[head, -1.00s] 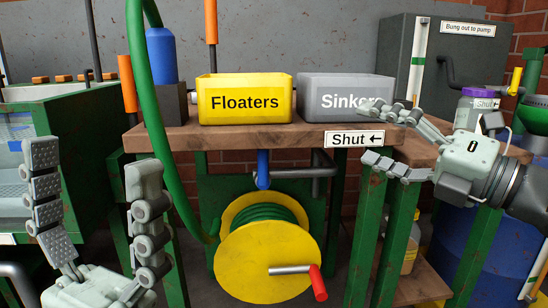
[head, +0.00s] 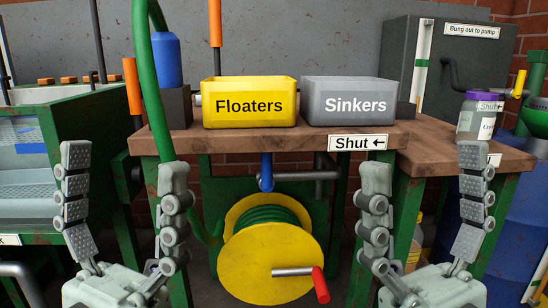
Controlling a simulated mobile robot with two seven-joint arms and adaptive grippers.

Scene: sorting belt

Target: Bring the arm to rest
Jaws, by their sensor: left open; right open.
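My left gripper (head: 122,205) is open and empty at the lower left of the head view, its fingers pointing up. My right gripper (head: 424,205) is open and empty at the lower right, its fingers also pointing up. Both are in front of the wooden bench, apart from anything on it. The yellow Floaters bin (head: 250,103) and the grey Sinkers bin (head: 348,102) stand side by side on the bench (head: 290,139). The insides of both bins are mostly hidden.
A yellow hose reel (head: 270,262) with a red-handled crank sits under the bench, between my grippers. A purple-lidded jar (head: 479,116) stands on the right bench. A green-framed tank (head: 35,150) is at left. A green hose (head: 150,90) hangs near my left gripper.

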